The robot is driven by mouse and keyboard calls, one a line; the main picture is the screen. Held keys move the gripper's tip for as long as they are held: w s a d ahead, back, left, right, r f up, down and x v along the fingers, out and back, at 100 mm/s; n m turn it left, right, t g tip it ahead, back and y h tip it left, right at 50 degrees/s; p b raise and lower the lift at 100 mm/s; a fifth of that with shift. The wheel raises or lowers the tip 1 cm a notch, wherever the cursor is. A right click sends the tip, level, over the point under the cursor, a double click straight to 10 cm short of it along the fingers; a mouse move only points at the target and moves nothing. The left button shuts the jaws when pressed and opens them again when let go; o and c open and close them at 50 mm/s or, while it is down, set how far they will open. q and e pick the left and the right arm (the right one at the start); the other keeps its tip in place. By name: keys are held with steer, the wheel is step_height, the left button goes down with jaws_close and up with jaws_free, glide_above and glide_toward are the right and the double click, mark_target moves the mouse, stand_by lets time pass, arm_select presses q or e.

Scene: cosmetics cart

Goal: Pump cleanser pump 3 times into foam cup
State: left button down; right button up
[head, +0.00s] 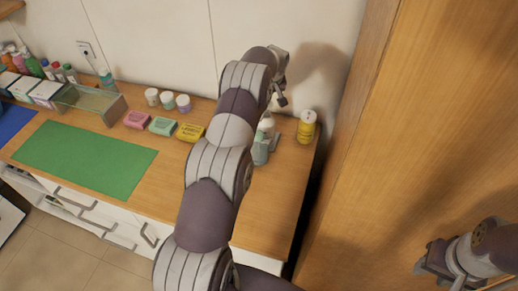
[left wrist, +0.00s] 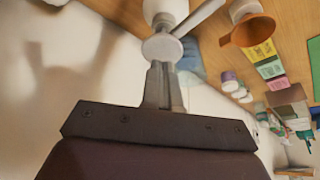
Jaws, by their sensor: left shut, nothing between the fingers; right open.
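My left arm crosses the middle of the head view, and its gripper (head: 282,100) is over the back right of the counter. In the left wrist view the left gripper (left wrist: 163,72) is shut and empty, its fingertips at the round white head of the cleanser pump (left wrist: 162,47); I cannot tell whether they touch. The pump's white top (head: 266,125) shows partly in the head view. A brown, wide-mouthed cup (left wrist: 245,31), probably the foam cup, stands beside the pump; in the head view my arm seems to hide it. My right gripper (head: 438,266) is open and empty at lower right.
Yellow (head: 191,132), green and pink boxes and several jars (head: 168,99) are to the left. A green mat (head: 85,150) lies clear. A wooden panel (head: 425,130) rises at right.

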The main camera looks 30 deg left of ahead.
arm_select(q)
steer(key=shift+f, duration=0.15)
stand_by(0.4)
steer(key=shift+f+b, duration=1.05)
steer(key=shift+f, duration=0.05)
steer(key=shift+r, duration=0.1)
steer(key=shift+r+p, duration=0.6)
steer(key=shift+r, duration=0.55)
step_height(320, 180, up, 6)
steer(key=p, duration=0.3)
